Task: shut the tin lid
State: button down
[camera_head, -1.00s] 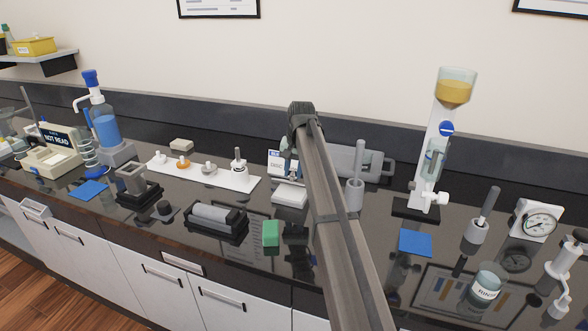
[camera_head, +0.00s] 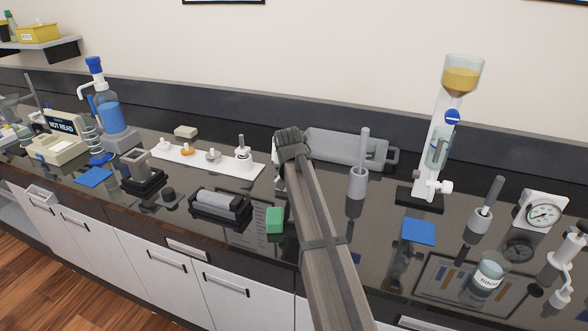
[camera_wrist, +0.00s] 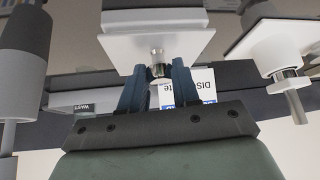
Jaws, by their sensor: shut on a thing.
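In the wrist view, a white square plate (camera_wrist: 158,22) with a short metal knob (camera_wrist: 157,66) appears to be the tin lid. The fingertips of my gripper (camera_wrist: 158,75) are on either side of the knob, shut on it. The plate reaches out of the top of the wrist view, so the tin body and any gap under the lid cannot be made out. In the head view my own arm covers the gripper, and only a sliver of white (camera_head: 279,176) shows beside it.
A white rack (camera_head: 200,158) with several knobbed pieces stands left of my arm. A grey holder with a rod (camera_head: 357,184) stands close on the right. A green block (camera_head: 275,219) lies in front. A printed card (camera_wrist: 203,86) is behind my fingers.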

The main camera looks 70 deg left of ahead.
jog(key=shift+s+d+f, duration=0.2)
jog(key=shift+d+f, duration=0.05)
jog(key=shift+f, duration=0.1)
jog(key=c, duration=0.8)
grip_release()
jog(key=shift+a+r, duration=0.1)
jog(key=shift+w, duration=0.1)
jog(key=v, duration=1.4)
jog(key=shift+a, duration=0.1)
